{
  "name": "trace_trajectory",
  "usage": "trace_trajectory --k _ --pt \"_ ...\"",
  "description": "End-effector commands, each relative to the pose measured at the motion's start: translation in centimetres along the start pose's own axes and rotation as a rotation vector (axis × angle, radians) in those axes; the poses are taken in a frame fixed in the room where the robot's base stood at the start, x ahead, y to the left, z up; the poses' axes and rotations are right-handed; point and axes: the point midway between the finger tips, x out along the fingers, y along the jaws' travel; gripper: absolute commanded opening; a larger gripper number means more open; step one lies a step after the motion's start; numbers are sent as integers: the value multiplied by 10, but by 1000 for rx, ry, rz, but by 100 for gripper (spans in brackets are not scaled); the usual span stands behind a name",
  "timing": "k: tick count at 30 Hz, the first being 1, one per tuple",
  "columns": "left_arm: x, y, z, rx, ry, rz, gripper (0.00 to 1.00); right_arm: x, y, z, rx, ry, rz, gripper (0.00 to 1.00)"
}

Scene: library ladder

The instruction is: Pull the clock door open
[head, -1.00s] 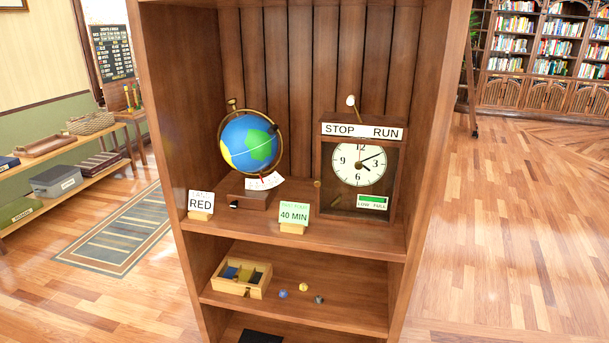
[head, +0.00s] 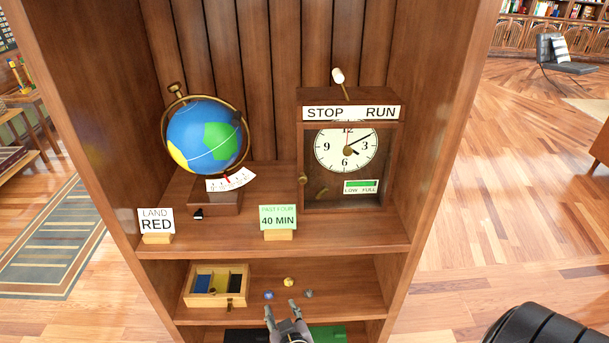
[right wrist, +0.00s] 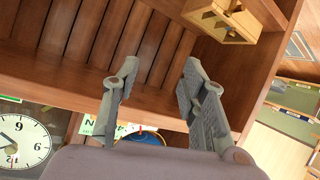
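The wooden clock (head: 391,150) stands on the upper shelf at the right, under a STOP / RUN sign. Its glazed front door (head: 328,193) looks shut, with a small brass knob (head: 303,180) at its left edge. The dial (head: 345,150) shows behind the glass; it also shows at the lower left of the right wrist view (right wrist: 20,142). My right gripper (head: 283,307) is open and empty, low in front of the lower shelf, well below the knob. Its parted fingers show in the right wrist view (right wrist: 160,75). My left gripper is out of view.
A globe (head: 205,135) stands left of the clock. The LAND RED card (head: 156,221) and 40 MIN card (head: 278,218) stand near the shelf's front edge. The lower shelf holds a wooden box (head: 215,300) and several small balls. Open floor lies right of the bookcase.

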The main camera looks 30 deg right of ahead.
Motion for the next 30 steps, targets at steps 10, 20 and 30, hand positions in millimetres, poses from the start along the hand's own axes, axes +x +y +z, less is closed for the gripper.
trace_trajectory --k 10,20,30 --pt "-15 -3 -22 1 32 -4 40 -87 104 -202 232 408 275 39" --pt "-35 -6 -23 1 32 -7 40 -65 124 -231 245 438 295 39" --pt "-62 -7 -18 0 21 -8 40 1 149 -258 243 436 294 39"
